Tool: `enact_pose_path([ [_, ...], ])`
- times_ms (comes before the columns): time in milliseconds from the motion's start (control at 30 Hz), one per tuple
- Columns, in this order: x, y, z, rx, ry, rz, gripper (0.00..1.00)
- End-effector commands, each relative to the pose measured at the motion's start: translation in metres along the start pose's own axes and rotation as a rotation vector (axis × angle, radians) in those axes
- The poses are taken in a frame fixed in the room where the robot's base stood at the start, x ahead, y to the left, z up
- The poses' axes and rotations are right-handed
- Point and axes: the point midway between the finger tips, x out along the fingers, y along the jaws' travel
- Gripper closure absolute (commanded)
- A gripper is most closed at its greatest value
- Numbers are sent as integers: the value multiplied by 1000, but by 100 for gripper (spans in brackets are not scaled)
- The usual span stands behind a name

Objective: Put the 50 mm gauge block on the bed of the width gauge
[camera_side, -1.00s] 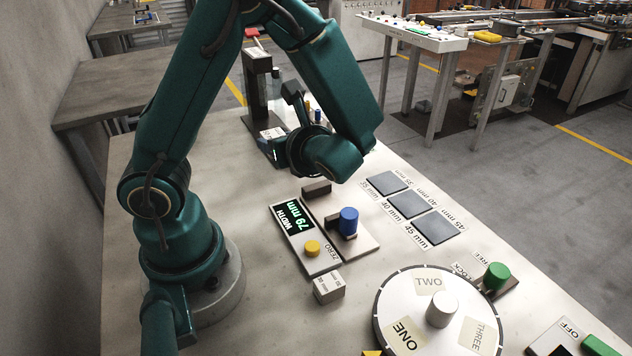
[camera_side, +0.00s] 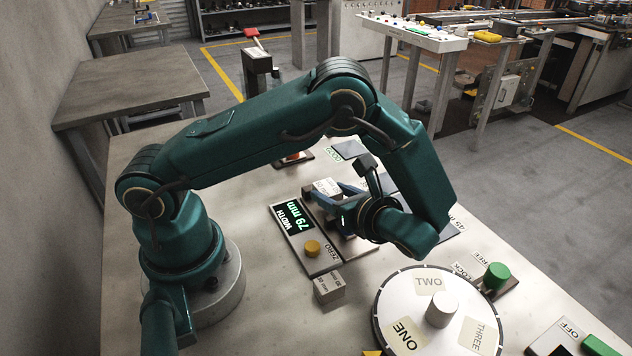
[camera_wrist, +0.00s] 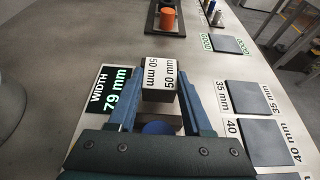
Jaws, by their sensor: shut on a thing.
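The 50 mm gauge block (camera_wrist: 158,76) is a pale block with "50 mm" printed on it. My gripper (camera_wrist: 161,88) is shut on it, one blue finger on each side. In the side view the block (camera_side: 326,187) is at the far end of the width gauge (camera_side: 320,262), and my gripper (camera_side: 337,197) hides much of the bed. I cannot tell whether the block touches the bed. The gauge display (camera_side: 293,217) reads 79 mm. The gauge's blue knob (camera_wrist: 158,128) shows between my fingers in the wrist view.
Another pale block (camera_side: 329,288) stands beside the gauge's near end, near the yellow ZERO button (camera_side: 312,247). Dark marked pads (camera_wrist: 254,97) lie to the right of the gauge in the wrist view. A round turntable (camera_side: 398,312) and a green knob (camera_side: 497,276) are at the front right.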

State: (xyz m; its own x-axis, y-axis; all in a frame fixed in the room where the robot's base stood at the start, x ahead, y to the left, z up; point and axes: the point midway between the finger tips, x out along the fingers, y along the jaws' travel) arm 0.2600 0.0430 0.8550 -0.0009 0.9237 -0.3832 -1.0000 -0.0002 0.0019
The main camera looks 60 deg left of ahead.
Motion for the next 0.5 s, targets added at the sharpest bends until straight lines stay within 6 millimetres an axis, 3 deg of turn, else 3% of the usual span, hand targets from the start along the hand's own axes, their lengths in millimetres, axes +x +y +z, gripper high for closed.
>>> enact_pose_path([
  [167,6,0,-14,0,-3,0,100],
  [500,7,0,-16,-1,-2,-1,100],
])
